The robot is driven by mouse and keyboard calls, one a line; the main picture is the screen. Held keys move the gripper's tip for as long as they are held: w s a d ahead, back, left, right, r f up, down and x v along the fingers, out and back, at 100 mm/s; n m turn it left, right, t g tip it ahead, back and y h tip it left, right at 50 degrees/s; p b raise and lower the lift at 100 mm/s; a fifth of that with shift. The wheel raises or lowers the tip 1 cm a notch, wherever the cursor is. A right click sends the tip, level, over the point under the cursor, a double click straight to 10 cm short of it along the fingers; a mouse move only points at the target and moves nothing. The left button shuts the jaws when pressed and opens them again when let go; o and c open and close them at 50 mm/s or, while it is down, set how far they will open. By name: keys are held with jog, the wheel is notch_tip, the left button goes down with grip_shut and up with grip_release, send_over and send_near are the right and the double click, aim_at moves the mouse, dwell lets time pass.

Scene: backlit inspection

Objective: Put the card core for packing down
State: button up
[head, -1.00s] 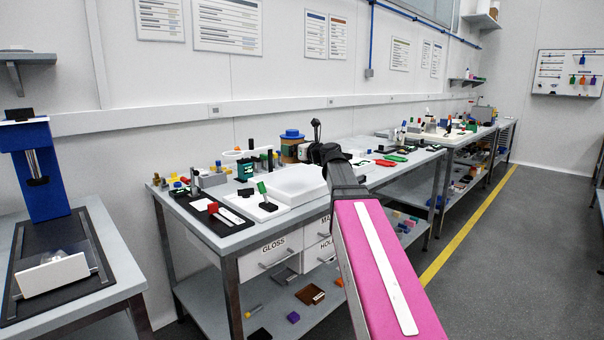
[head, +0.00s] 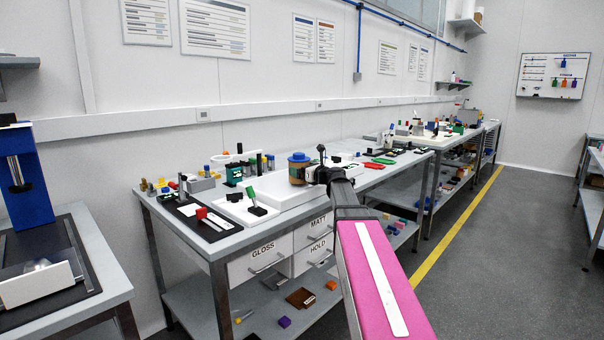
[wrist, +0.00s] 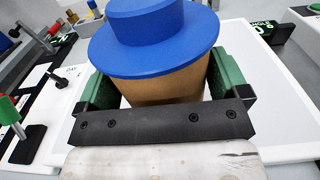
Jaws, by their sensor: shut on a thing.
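The card core (head: 297,174) is a brown cylinder with a blue, wide-brimmed cap on top, upright over the bench's white boards. In the wrist view the core (wrist: 165,91) fills the middle, under its blue cap (wrist: 155,45). My gripper (wrist: 163,84) is shut on it, one green finger on each side. In the head view my gripper (head: 318,173) is dark and partly hidden by my arm. The core's lower end is hidden behind my gripper in the wrist view, and I cannot tell whether it touches the surface below.
A white slab (head: 284,193) lies on the bench by the core. A green-and-black stamp-like piece (head: 254,202) and a red-handled piece (head: 203,215) stand to its left. Green and red flat pieces (head: 378,162) lie to the right. The floor aisle (head: 490,260) is clear.

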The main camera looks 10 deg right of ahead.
jog(key=shift+f, duration=0.5)
jog(key=shift+f, duration=0.1)
jog(key=o, duration=0.7)
jog(key=shift+c, duration=0.2)
